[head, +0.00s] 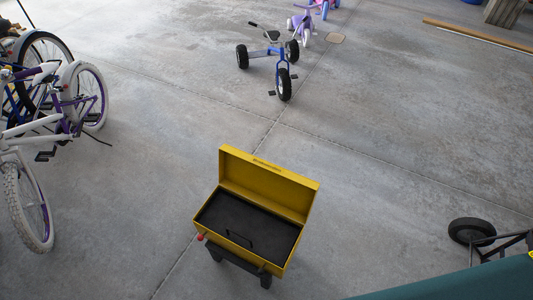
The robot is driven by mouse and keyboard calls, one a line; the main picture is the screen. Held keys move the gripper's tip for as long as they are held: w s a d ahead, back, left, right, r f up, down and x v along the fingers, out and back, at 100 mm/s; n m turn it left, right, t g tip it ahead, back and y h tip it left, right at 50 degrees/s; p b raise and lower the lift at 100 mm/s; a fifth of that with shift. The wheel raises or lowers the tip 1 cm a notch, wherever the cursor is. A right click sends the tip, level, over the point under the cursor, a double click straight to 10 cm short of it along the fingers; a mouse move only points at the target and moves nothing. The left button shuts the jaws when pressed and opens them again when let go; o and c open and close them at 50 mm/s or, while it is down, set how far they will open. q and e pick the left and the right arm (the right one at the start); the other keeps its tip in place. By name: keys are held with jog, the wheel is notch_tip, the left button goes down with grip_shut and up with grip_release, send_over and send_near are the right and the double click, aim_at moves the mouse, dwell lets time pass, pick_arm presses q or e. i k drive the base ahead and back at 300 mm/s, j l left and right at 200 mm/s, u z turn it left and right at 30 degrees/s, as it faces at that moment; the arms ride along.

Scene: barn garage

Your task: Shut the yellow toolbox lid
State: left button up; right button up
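The yellow toolbox (236,249) stands in the lower middle of the head view. Its lid (266,184) is open and stands upright along the far edge. The inside is dark, with a black tray (253,222) and a thin handle on it. The toolbox rests on a dark support with short legs, and a small red part shows at its left front corner. Neither of my grippers shows in the view.
Bicycles (68,107) stand at the left. A blue tricycle (282,80) and a purple ride-on toy (304,24) are farther back. A black wheel (471,231) and a teal surface (470,283) are at the lower right. The concrete floor around the toolbox is clear.

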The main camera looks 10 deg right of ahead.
aim_at(289, 193)
jog(key=l+u, duration=0.2)
jog(key=u, duration=0.2)
jog(key=l+u, duration=0.2)
jog(key=u, duration=0.2)
jog(key=l+u, duration=0.2)
jog(key=u, duration=0.15)
jog(key=l+u, duration=0.2)
jog(key=u, duration=0.25)
jog(key=k+l+u, duration=0.1)
jog(key=u, duration=0.35)
jog(key=k+l+u, duration=0.15)
jog(key=u, duration=0.3)
jog(key=k+l+u, duration=0.15)
jog(key=u, duration=0.3)
jog(key=k+l+u, duration=0.15)
jog(key=u, duration=0.3)
jog(key=k+u, duration=0.15)
jog(key=u, duration=0.3)
jog(key=k+l+u, duration=0.2)
jog(key=u, duration=0.2)
jog(key=k+l+u, duration=0.1)
jog(key=k+u, duration=0.65)
jog(key=k+z, duration=0.1)
jog(key=k, duration=0.4)
jog(key=k+l+z, duration=0.1)
jog(key=k, duration=0.35)
